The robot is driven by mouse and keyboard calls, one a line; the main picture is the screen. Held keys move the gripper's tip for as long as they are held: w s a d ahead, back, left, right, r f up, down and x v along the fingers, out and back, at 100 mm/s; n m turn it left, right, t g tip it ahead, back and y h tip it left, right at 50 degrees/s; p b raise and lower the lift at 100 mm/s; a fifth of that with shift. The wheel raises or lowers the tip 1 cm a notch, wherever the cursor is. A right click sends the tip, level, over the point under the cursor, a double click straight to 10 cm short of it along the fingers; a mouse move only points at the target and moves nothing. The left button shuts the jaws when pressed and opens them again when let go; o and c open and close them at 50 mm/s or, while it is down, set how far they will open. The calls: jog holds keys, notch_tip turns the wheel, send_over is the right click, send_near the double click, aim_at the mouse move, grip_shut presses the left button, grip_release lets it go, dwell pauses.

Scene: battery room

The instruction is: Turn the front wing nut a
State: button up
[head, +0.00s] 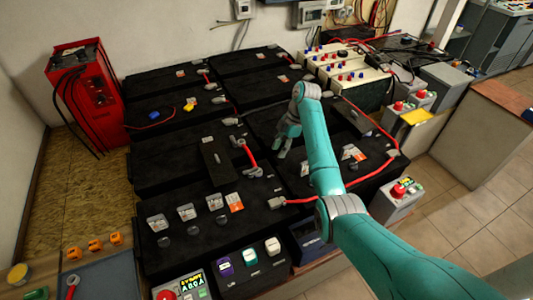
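My gripper (283,152) is over the black battery tops near the middle of the head view, at the end of my teal arm. It is small here, and I cannot tell whether its fingers are open or shut or whether they touch anything. No wing nut can be made out with certainty. Small grey terminal pieces sit on the batteries, such as the grey clamp (257,172) at the end of a short red cable (248,155), just left of and in front of my gripper. My arm hides part of the right-hand batteries.
A red charger (97,95) with black cables stands at the back left. Cream batteries (345,75) with coloured caps stand at the back right. A red-button box (400,192) is right of my arm, and another (182,288) is at the front. Red cables cross the battery tops.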

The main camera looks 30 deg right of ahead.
jog(key=shift+s+d, duration=0.15)
jog(key=shift+d, duration=1.35)
